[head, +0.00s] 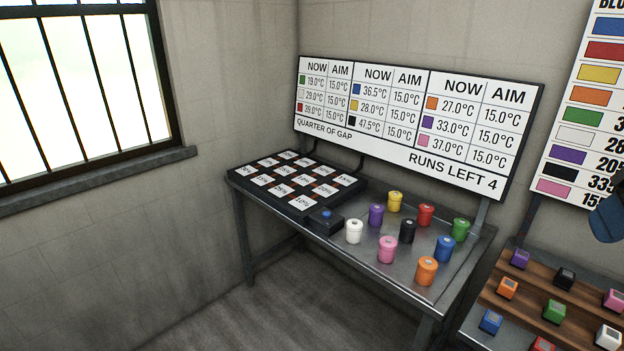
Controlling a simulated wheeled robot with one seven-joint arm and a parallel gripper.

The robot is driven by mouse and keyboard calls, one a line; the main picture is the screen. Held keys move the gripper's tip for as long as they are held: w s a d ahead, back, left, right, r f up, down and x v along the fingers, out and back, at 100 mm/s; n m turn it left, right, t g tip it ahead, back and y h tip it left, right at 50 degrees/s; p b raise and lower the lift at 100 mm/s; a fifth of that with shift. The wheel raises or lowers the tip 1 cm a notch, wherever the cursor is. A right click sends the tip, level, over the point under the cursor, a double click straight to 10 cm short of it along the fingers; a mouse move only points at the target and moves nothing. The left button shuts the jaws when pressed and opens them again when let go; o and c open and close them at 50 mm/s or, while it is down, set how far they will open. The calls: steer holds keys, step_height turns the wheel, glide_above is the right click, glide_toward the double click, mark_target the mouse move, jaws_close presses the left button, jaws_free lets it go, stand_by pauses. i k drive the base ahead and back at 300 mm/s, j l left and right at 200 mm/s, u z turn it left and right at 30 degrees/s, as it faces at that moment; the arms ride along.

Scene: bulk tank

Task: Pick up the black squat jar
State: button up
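The black squat jar (407,231) stands upright on the metal table (345,258), in the middle of a group of coloured jars. A purple jar (376,215) is to its left, a red jar (426,215) behind and to the right, and a pink jar (388,249) in front and to the left. A small gap shows around the black jar. My gripper is not in view.
White (354,231), yellow (395,201), green (460,229), blue (445,248) and orange (426,270) jars share the table. A black tray of labelled squares (297,183) and a blue-button box (326,221) are left. A rack of coloured blocks (530,292) stands right.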

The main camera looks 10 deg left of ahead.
mark_target(408, 228)
steer(key=i+j, duration=0.2)
steer(key=j, duration=0.15)
steer(key=i+j+z, duration=0.1)
steer(key=j, duration=0.25)
steer(key=i+j, duration=0.25)
steer(key=j, duration=0.15)
steer(key=i+j, duration=0.15)
steer(key=j, duration=0.2)
steer(key=i+j+z, duration=0.1)
steer(key=j, duration=0.3)
steer(key=i+j, duration=0.25)
steer(key=j, duration=0.15)
steer(key=i+j+z, duration=0.1)
steer(key=j, duration=0.25)
steer(key=i+j, duration=0.2)
steer(key=j, duration=0.2)
steer(key=z, duration=1.25)
steer(key=i+j+u, duration=0.1)
steer(key=j, duration=0.25)
steer(key=i+j, duration=0.25)
steer(key=j+u, duration=0.05)
